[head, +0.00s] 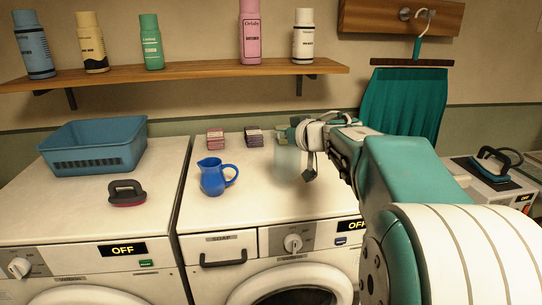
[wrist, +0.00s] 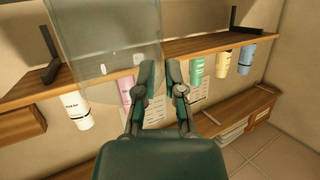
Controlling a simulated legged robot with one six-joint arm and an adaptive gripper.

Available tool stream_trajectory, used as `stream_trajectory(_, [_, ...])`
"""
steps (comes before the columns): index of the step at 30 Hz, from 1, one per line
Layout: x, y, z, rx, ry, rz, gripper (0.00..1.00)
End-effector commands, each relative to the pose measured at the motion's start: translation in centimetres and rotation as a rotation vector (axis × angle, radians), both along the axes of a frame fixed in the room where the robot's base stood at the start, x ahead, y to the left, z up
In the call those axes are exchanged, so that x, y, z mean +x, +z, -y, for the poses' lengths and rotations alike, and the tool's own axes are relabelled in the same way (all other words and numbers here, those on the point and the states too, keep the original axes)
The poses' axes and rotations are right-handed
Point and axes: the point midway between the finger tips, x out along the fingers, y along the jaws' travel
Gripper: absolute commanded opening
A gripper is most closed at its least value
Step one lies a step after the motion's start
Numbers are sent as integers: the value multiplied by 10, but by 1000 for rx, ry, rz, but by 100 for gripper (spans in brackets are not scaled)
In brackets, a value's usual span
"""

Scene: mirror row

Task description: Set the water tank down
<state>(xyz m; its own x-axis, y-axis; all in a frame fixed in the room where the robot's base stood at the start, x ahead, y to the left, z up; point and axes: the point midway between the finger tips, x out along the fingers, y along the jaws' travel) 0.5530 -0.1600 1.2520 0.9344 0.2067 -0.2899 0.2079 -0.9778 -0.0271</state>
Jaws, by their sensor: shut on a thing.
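The water tank (head: 287,163) is a pale see-through box over the top of the right washing machine (head: 240,205), right of the blue jug. My gripper (head: 309,150) is at its right side and shut on it. In the wrist view the tank (wrist: 105,45) fills the upper left, and the fingers of my gripper (wrist: 163,78) are at its edge. I cannot tell whether its base touches the machine top.
A blue jug (head: 213,177) stands left of the tank; small stacks (head: 215,138) sit behind. A blue basket (head: 95,145) and a brush (head: 126,193) are on the left machine. A steam iron (head: 495,164) is at right. Bottles line the wall shelf (head: 190,72).

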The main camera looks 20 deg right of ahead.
Motion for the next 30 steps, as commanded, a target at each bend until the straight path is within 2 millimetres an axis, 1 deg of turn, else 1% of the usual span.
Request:
stream_trajectory(1, [7, -10, -3, 3, 2, -3, 0])
stream_trajectory(3, [15, -20, -3, 5, 1, -2, 0])
stream_trajectory(6, [22, -29, -4, 5, 0, -1, 0])
stream_trajectory(10, [29, -39, -4, 7, 0, -1, 0])
stream_trajectory(12, [33, -50, -7, 7, -1, -4, 0])
stream_trajectory(16, [32, -67, -9, 5, 0, -2, 0])
stream_trajectory(18, [32, -71, -9, 4, -1, -1, 0])
stream_trajectory(27, [32, -73, -8, 3, -1, 0, 0])
stream_trajectory(28, [32, -74, -8, 3, -1, -1, 17])
stream_trajectory(29, [32, -74, -8, 3, -1, 0, 31])
stream_trajectory(30, [31, -74, -8, 3, -1, 0, 48])
